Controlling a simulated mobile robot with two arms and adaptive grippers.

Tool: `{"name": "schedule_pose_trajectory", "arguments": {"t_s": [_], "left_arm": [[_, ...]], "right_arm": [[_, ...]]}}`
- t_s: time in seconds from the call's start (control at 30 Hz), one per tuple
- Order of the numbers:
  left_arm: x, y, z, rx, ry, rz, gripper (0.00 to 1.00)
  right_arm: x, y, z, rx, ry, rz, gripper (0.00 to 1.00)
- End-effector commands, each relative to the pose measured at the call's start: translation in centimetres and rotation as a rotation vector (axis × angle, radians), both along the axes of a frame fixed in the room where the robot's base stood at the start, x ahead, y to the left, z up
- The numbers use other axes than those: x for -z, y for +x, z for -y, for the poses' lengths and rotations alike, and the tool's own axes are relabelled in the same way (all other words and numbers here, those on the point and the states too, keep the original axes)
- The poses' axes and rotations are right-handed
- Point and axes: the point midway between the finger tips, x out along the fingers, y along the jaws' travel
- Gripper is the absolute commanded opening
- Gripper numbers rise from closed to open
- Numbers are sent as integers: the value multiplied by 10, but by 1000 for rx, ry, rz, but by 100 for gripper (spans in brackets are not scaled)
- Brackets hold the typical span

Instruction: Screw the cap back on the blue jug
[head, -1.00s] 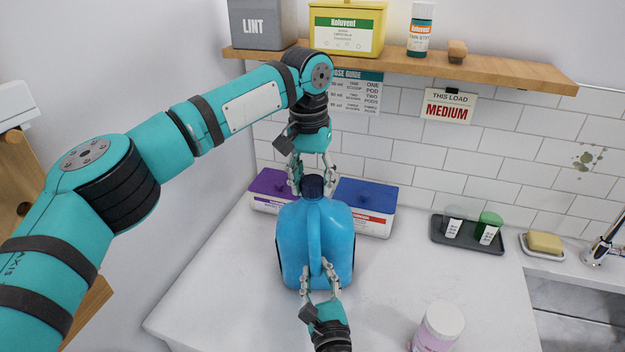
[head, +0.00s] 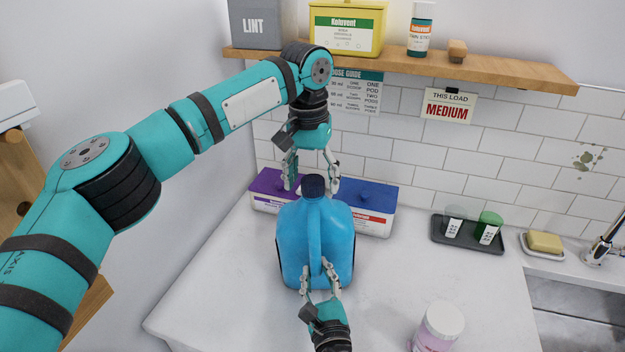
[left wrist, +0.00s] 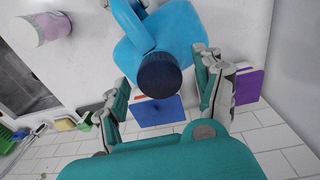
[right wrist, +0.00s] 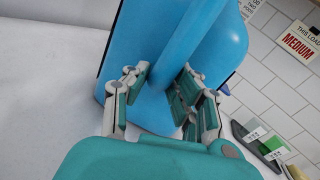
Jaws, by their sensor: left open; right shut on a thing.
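The blue jug (head: 302,240) stands upright on the white counter with its handle toward me. The dark cap (head: 313,186) is on the jug's neck; whether it is fully tight cannot be told. It also shows in the left wrist view (left wrist: 159,75). My left gripper (head: 312,188) is open, pointing down, with its fingers on either side of the cap and apart from it. My right gripper (head: 322,270) is shut on the jug's handle, low on the near side. In the right wrist view, its fingers (right wrist: 163,90) close around the handle (right wrist: 180,70).
A purple-lidded box (head: 268,184) and a blue-lidded box (head: 372,197) stand behind the jug. A white tub (head: 438,328) is at the front right. A dark tray with cups (head: 467,236) and a soap dish (head: 543,245) lie right, near the sink. A wooden shelf (head: 480,73) hangs above.

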Motion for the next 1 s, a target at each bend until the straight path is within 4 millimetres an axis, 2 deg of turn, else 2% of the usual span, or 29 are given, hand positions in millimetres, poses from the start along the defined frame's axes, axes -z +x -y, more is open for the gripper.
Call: {"name": "schedule_pose_trajectory", "arguments": {"t_s": [0.3,0.5,0.7,0.97,1.0], "left_arm": [[-63,-1,-1,0,-3,4,69],[-98,-2,-3,1,-2,3,69],[-112,-3,-4,1,-1,0,69],[-113,-3,-5,1,-1,0,69],[-113,-3,-5,1,-1,0,69]], "right_arm": [[0,0,0,0,-1,0,0],[0,0,0,0,-1,-1,0],[0,0,0,0,-1,0,0],[0,0,0,0,-1,0,0],[0,0,0,0,-1,0,26]]}}
